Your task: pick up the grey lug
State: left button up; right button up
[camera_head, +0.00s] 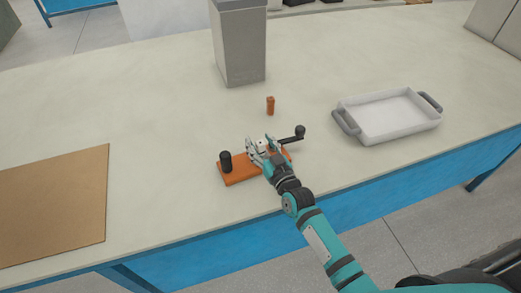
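My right gripper (261,143) is over the far edge of an orange block (238,175) on the table. Its two fingers look spread, with a small pale piece between them; I cannot tell whether they touch it or whether it is the grey lug. A dark cylinder (226,161) stands on the block's left end. A dark bar with a round knob (300,131) extends right of the fingers; its near end is hidden by the gripper. No separate grey lug can be made out clearly. My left gripper is not in view.
A small orange cylinder (270,105) stands behind the gripper. A tall grey container (239,50) is farther back. A white tray (385,130) with grey handles is at the right. A brown board (55,205) lies at the left.

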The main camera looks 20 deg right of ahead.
grip_shut()
jog(key=shift+r, duration=0.15)
